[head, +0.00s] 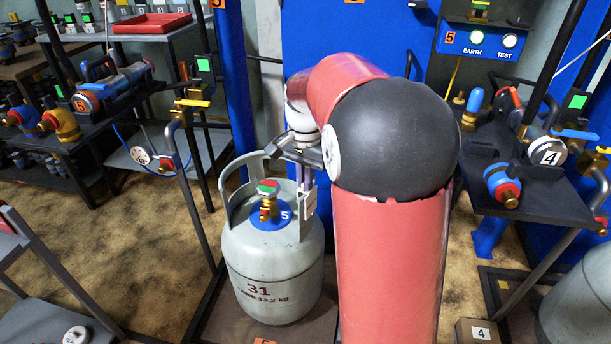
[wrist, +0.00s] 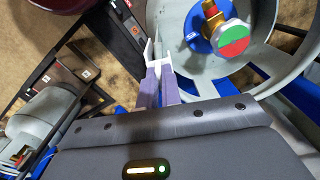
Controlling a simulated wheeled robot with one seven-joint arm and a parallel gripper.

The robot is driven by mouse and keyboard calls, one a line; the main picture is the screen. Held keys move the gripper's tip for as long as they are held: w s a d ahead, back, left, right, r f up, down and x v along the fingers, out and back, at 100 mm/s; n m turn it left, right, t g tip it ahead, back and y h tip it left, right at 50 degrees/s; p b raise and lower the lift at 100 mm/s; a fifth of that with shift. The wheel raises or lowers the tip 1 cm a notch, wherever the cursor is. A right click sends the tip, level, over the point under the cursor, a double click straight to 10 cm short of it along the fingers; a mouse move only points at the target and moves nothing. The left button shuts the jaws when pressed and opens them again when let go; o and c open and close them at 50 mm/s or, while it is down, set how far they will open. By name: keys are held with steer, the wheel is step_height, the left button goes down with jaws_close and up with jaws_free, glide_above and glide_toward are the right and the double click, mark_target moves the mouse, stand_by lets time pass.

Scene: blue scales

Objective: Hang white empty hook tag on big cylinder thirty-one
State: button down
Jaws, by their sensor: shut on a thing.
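The big grey cylinder (head: 272,268) marked 31 stands on a low platform in the head view. Its collar (head: 234,196) rises around a brass valve with a red and green knob (head: 267,187). In the wrist view the collar (wrist: 187,50) and knob (wrist: 234,38) are at upper right. My gripper (head: 305,183) is beside the collar's right side, fingers pointing down. It is shut on the white hook tag (head: 308,207), which overlaps the collar in the head view. The tag (wrist: 149,52) shows edge-on between my fingers (wrist: 157,88) in the wrist view. I cannot tell whether its hook is over the rim.
My red and black arm hides the area right of the cylinder. A black shelf (head: 535,195) with valves stands at right, with another grey cylinder (head: 582,305) below. A dark bench (head: 100,125) with fittings is at left. Open floor (head: 155,235) lies left of the cylinder.

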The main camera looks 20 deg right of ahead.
steer(key=shift+f, duration=0.25)
steer(key=c, duration=1.5)
jaws_free()
steer(key=shift+r, duration=0.1)
steer(key=shift+r, duration=0.1)
steer(key=shift+r+p, duration=2.15)
steer(key=shift+r, duration=1.5)
steer(key=shift+s, duration=0.1)
